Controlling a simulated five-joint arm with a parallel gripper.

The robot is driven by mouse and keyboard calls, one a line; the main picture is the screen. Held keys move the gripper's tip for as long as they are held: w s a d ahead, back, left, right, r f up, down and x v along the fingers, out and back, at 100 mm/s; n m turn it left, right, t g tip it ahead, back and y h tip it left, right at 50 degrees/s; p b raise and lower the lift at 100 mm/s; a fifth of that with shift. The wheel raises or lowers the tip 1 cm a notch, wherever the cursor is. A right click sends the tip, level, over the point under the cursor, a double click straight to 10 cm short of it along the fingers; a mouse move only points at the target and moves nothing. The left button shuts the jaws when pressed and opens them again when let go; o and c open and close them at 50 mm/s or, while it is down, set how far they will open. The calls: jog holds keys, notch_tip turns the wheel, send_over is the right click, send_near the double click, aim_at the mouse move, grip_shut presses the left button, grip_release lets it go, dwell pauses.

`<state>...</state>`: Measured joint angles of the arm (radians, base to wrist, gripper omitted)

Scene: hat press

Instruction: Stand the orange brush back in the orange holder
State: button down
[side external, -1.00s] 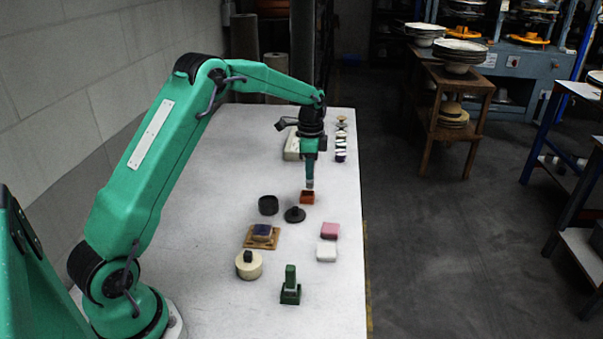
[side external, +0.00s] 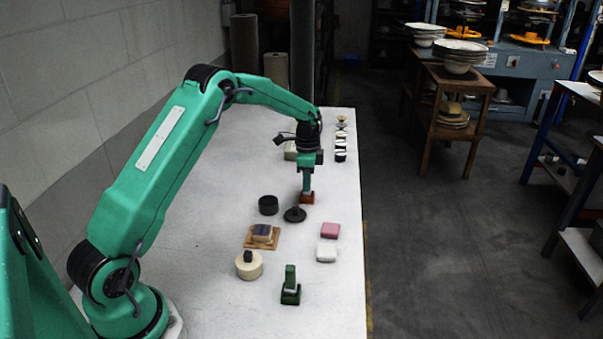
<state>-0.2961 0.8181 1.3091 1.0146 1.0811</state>
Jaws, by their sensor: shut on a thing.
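The orange holder (side external: 307,199) stands on the white table, past the round black lid. My gripper (side external: 306,186) points straight down right over the holder, its tip at or just inside the holder's top. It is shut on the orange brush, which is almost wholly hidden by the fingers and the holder. I cannot tell how deep the brush sits or whether it touches the holder's floor.
A black pot (side external: 268,205) and a black lid (side external: 295,215) lie close by on the near side. A pink block (side external: 330,230), a white block (side external: 326,252), a wooden board (side external: 258,243), a cream round pot (side external: 249,269) and a green brush in its holder (side external: 290,292) stand nearer.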

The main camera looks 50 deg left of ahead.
jog(key=c, duration=1.3)
grip_release()
jog(key=shift+f, duration=0.1)
notch_tip(320, 180, up, 12)
jog(key=shift+r, duration=0.15)
